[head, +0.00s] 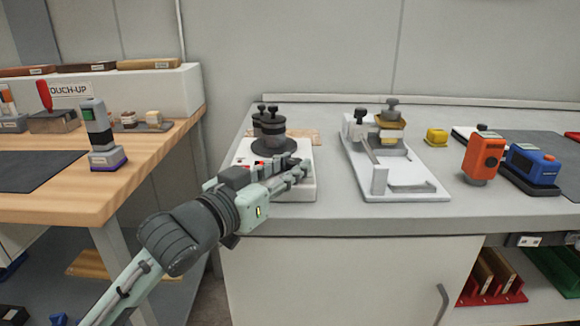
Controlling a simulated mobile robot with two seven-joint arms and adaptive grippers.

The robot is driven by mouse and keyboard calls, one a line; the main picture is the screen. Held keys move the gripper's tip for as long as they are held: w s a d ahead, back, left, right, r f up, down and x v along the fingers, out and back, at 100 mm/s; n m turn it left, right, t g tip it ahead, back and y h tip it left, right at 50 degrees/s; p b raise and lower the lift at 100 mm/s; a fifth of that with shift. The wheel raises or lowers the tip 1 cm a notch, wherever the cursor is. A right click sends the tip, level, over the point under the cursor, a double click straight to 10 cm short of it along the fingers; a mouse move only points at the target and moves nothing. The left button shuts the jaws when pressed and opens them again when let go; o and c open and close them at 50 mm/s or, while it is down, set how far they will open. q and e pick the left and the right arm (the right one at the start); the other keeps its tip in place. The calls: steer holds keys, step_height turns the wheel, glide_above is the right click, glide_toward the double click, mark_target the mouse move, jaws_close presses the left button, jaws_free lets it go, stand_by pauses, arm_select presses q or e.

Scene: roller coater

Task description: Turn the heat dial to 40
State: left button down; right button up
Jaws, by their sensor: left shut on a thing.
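A white hot plate unit (307,187) stands near the left end of the grey bench, with a round dark plate (288,146) on top. A dark lidded pot (271,132) sits on that plate. My left arm comes in from the lower left, and its gripper (298,170) is at the unit's front. It is shut on the heat dial there. The fingers hide the dial, so its setting and scale cannot be read. My right gripper is not in view.
To the right is a white coating frame (410,187) with a brass-coloured pot (391,122). Farther right are a yellow block (437,137), an orange device (483,157) and a blue device (533,165). A wooden table (150,152) with a grey-green handheld device (99,130) stands at left.

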arm_select(q)
steer(key=shift+r+m, duration=0.1)
steer(key=shift+m, duration=0.2)
steer(key=c, duration=1.2)
jaws_free()
steer(key=shift+w, duration=0.1)
steer(key=shift+s+a, duration=0.25)
steer(key=shift+s, duration=0.05)
steer(key=v, duration=1.1)
steer(key=shift+a, duration=0.25)
